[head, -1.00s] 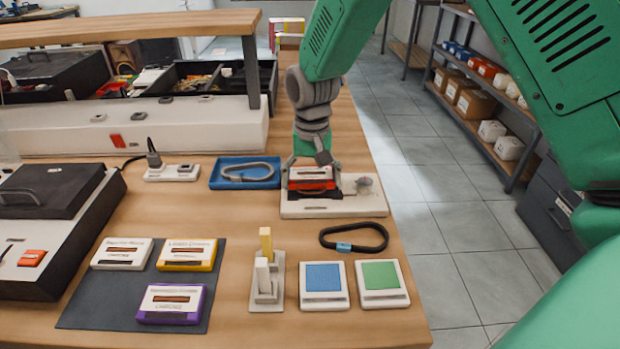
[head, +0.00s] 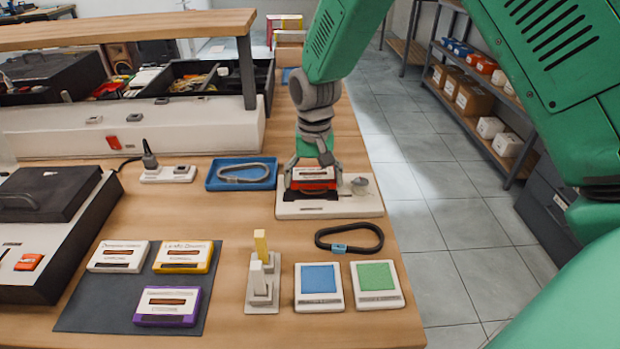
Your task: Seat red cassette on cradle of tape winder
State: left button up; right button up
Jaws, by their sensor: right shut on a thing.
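The red cassette (head: 314,183) with a pale label is at the left part of the tape winder (head: 330,209), a flat white base with a grey round knob (head: 360,185). My right gripper (head: 313,180) comes down from above and is shut on the cassette, a finger at each side. The cassette looks level and at or very close to the cradle. The cradle is hidden under it, so I cannot tell if it is fully seated. My left gripper is not in view.
A dark mat (head: 85,314) holds white, yellow (head: 183,257) and purple (head: 167,306) cassettes. A blue tray (head: 240,174) with a grey loop is left of the winder. A black belt loop (head: 349,238) and blue (head: 318,279) and green pads lie in front.

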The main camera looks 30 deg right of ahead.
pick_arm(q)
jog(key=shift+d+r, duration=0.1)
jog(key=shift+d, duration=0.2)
pick_arm(e)
jog(key=shift+d, duration=0.25)
jog(key=shift+a, duration=0.1)
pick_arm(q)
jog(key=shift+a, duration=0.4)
pick_arm(e)
jog(key=shift+a, duration=0.45)
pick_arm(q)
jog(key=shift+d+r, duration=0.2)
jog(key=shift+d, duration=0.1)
pick_arm(e)
jog(key=shift+d, duration=0.15)
pick_arm(q)
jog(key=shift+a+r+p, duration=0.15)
jog(key=shift+p, duration=0.25)
pick_arm(e)
jog(key=shift+a, duration=0.5)
jog(key=shift+f, duration=0.1)
jog(key=shift+f, duration=0.55)
jog(key=o, duration=1.1)
jog(key=shift+c, duration=0.2)
